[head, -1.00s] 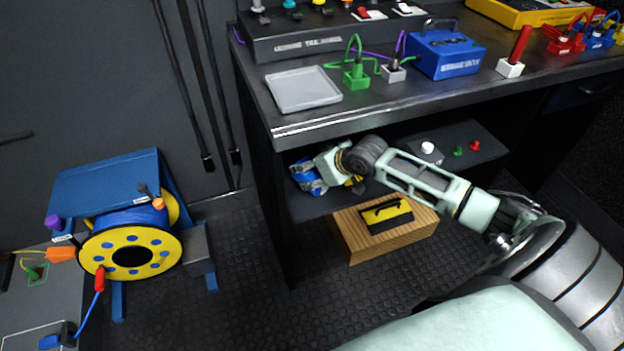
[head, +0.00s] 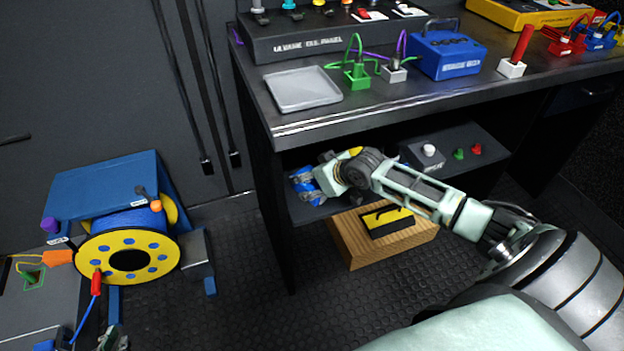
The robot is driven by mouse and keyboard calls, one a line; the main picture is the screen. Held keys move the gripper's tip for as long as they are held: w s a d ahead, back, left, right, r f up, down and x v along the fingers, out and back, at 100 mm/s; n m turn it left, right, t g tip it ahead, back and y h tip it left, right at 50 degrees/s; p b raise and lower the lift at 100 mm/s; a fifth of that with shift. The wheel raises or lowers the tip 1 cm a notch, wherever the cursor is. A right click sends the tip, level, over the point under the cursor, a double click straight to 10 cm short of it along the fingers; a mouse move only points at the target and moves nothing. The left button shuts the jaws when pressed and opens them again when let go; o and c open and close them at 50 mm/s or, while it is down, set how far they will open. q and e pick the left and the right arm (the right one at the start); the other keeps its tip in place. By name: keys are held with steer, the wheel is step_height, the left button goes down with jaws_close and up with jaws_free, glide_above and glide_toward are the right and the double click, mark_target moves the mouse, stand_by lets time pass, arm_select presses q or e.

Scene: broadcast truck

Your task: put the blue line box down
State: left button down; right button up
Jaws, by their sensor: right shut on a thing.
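My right arm reaches under the desk to the lower shelf (head: 309,212). My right gripper (head: 314,184) is at the shelf's left end, shut on a blue thing (head: 303,188), which I take for the blue line box. Fingers and wrist hide much of it. I cannot tell whether it touches the shelf. A small part of what looks like my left gripper (head: 113,339) shows at the bottom left edge; its jaws cannot be made out.
A grey box with a white knob (head: 425,156) and green and red buttons stand farther right on the shelf. A wooden crate (head: 352,245) with a yellow-black case (head: 388,222) is below. A blue labelled box (head: 446,55) and grey tray (head: 302,90) are on the desk.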

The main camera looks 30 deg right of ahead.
steer(key=o, duration=1.4)
steer(key=shift+o, duration=0.2)
steer(key=shift+r, duration=0.1)
steer(key=p+v, duration=0.2)
steer(key=v, duration=0.4)
steer(key=shift+s, duration=0.1)
arm_select(q)
steer(key=s+a+f+g+p, duration=0.1)
steer(key=s+a+f+g, duration=0.1)
steer(key=s, duration=0.4)
steer(key=s+a+f+g+y+p, duration=0.1)
steer(key=s+a+g, duration=0.1)
steer(key=s+g, duration=0.2)
steer(key=shift+s+f+g+y, duration=0.3)
steer(key=shift+s+f, duration=0.1)
steer(key=shift+s, duration=0.75)
arm_select(e)
steer(key=s+a+g, duration=0.1)
steer(key=s+a, duration=0.5)
steer(key=s, duration=0.3)
steer(key=s+a+g, duration=0.2)
steer(key=s+a, duration=0.4)
steer(key=s, duration=0.4)
steer(key=s+a+g+h, duration=0.1)
steer(key=s+a+g, duration=0.1)
steer(key=s+a, duration=0.4)
steer(key=s, duration=0.3)
steer(key=shift+s+f, duration=0.2)
steer(key=shift+f, duration=0.15)
